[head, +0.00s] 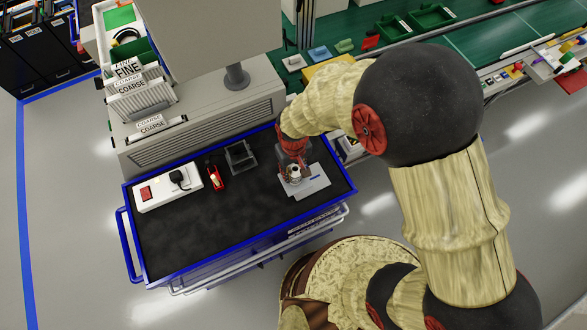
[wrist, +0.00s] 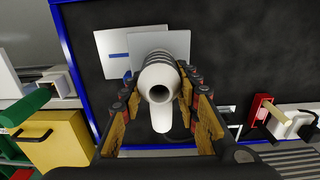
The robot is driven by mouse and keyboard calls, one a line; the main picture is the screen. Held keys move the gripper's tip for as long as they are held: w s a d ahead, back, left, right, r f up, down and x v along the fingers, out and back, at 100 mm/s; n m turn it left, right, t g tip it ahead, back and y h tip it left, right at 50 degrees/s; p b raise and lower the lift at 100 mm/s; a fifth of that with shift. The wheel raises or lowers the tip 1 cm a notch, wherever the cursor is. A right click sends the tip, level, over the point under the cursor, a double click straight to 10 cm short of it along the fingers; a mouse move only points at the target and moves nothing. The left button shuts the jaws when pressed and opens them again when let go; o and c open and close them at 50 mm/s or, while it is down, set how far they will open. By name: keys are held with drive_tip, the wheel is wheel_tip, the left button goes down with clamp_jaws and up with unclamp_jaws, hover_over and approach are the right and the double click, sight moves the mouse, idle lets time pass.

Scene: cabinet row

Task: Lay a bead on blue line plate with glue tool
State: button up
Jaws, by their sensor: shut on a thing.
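My gripper (head: 293,155) is above the dark top of a blue-edged cart. It is shut on the glue tool (wrist: 160,88), a pale, rounded body with a ribbed dark part; a small pale part of the tool (head: 294,172) shows below my gripper in the head view. In the wrist view the fingers (wrist: 162,105) lie on either side of it. The blue line plate (wrist: 108,40) is light grey with a short blue stripe, beside and partly behind a plain grey plate (wrist: 176,42). Whether the tool touches a plate is unclear.
On the cart top are a white power box (head: 150,193) with a red switch, a red tool (head: 214,178) and a dark grey holder (head: 240,156). A grey machine housing (head: 200,115) stands behind. The cart's front left top is clear.

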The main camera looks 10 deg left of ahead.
drive_tip(key=shift+f+b, duration=0.4)
drive_tip(key=shift+f, duration=0.2)
idle(0.5)
drive_tip(key=shift+w+d, duration=0.15)
drive_tip(key=shift+w+d+r, duration=0.1)
drive_tip(key=shift+w+d, duration=0.05)
drive_tip(key=shift+d, duration=0.15)
drive_tip(key=shift+w+d, duration=0.35)
drive_tip(key=shift+d, duration=0.25)
drive_tip(key=shift+w+d, duration=0.35)
drive_tip(key=shift+d, duration=0.2)
idle(1.2)
drive_tip(key=shift+w+d, duration=0.15)
drive_tip(key=shift+d, duration=0.05)
drive_tip(key=shift+w+d, duration=0.1)
idle(0.5)
drive_tip(key=shift+w+d, duration=0.2)
drive_tip(key=shift+d, duration=0.05)
drive_tip(key=shift+d, duration=0.15)
idle(0.3)
drive_tip(key=shift+w+d, duration=0.2)
drive_tip(key=shift+d, duration=0.1)
